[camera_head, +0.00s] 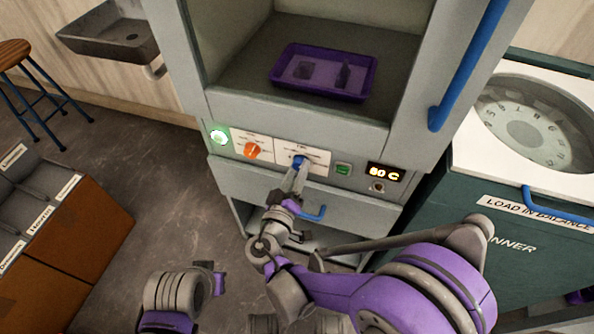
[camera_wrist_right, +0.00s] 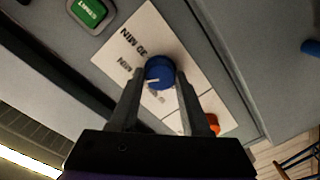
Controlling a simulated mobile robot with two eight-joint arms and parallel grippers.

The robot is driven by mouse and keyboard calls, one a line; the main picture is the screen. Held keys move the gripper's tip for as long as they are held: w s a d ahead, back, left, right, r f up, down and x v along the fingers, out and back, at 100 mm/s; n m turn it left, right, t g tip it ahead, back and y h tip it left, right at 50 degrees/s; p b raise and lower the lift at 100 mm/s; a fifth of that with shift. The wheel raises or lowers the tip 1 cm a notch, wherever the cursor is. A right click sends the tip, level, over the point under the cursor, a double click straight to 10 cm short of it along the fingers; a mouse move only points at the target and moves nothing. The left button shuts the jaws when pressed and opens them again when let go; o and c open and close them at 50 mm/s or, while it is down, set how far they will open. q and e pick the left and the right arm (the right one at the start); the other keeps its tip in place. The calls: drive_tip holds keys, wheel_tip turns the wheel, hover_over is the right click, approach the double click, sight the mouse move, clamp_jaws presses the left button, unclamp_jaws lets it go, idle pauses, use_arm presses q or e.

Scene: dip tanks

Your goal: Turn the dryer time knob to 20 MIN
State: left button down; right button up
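The blue dryer time knob (camera_head: 299,161) is on a white label plate on the dryer's front panel. In the right wrist view the knob (camera_wrist_right: 160,72) sits between the two fingertips of my right gripper (camera_wrist_right: 160,78). The fingers lie on both sides of it and the knob fills the gap. The knob's white mark points to the lower left in that view. In the head view my right gripper (camera_head: 297,178) reaches up to the knob.
An orange knob (camera_head: 252,150) and a lit green button (camera_head: 219,137) are left of the time knob. A green START button (camera_head: 343,169) and a display reading 60 C (camera_head: 384,173) are right. A purple tray (camera_head: 325,95) sits in the dryer. A drawer handle (camera_head: 313,214) is below.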

drive_tip(key=o, duration=0.4)
drive_tip(key=v, duration=1)
drive_tip(key=shift+s+a+p, duration=0.15)
drive_tip(key=shift+s+p, duration=0.2)
